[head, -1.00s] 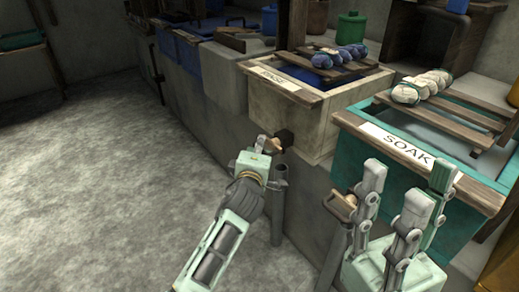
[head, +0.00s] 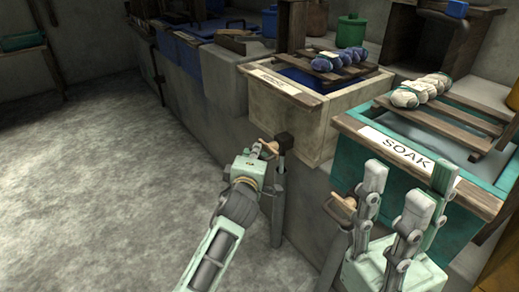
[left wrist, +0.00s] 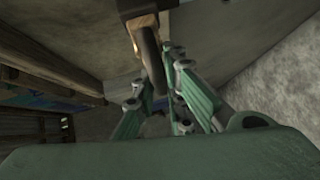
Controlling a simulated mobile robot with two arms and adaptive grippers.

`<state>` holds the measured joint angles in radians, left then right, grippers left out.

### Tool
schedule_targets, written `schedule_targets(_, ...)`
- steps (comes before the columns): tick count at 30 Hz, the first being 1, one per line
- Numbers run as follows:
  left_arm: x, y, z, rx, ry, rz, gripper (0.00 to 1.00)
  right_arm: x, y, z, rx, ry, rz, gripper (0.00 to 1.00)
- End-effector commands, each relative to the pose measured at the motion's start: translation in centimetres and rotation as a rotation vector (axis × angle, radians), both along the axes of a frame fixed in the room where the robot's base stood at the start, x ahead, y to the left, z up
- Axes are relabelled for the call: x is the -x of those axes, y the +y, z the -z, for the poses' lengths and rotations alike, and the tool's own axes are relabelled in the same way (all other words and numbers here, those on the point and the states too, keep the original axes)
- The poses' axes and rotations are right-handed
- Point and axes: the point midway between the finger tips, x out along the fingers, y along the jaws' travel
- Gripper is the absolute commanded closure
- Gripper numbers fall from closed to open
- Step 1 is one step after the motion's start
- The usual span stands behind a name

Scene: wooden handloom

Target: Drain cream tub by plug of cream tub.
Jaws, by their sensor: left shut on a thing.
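The cream tub (head: 322,122) stands left of the teal tub, with a label on its front rim and dark blue contents. Its plug (head: 269,146), a small wooden-coloured piece, shows low at the tub's front by a dark block and upright pipe. My left gripper (head: 260,153) is shut on it; its fingertips are partly hidden in the head view. In the left wrist view the wooden part (left wrist: 139,28) and a dark rounded piece lie at the fingers (left wrist: 160,85). My right gripper (head: 405,185) is open and empty, before the teal tub.
The teal tub (head: 440,205) labelled SOAK has its own wooden-handled plug (head: 340,205) and pipe, close to my right gripper. Wooden slats (head: 335,70) carrying blue yarn lie across the cream tub. The grey floor (head: 110,190) at left is clear.

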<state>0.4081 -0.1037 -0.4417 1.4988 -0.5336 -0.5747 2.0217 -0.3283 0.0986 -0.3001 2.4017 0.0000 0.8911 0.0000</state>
Motion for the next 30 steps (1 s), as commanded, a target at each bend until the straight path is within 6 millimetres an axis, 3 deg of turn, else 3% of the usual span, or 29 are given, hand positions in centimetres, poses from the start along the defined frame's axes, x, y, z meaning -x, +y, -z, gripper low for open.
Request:
schedule_targets(3, 0.71, 0.9, -0.1, 0.0, 0.003, -0.003, 1.0, 0.11, -0.05, -0.8, -0.002, 0.002, 0.0, 0.6)
schedule_targets(12, 0.79, 1.12, -0.02, -0.002, -0.001, -0.003, 1.0, 0.03, -0.05, -0.21, -0.002, 0.02, 0.0, 0.6)
schedule_targets(13, 0.78, 1.11, -0.01, -0.002, -0.001, -0.003, 0.88, 0.01, -0.05, -0.17, -0.001, 0.022, 0.0, 0.6)
schedule_targets(18, 0.78, 1.12, 0.0, -0.002, -0.001, -0.003, 0.73, -0.03, -0.03, -0.09, -0.001, 0.025, 0.001, 0.6)
schedule_targets(30, 1.2, 1.15, 0.03, -0.001, 0.0, -0.003, 0.73, 0.06, -0.05, -0.39, -0.001, 0.01, 0.001, 0.6)
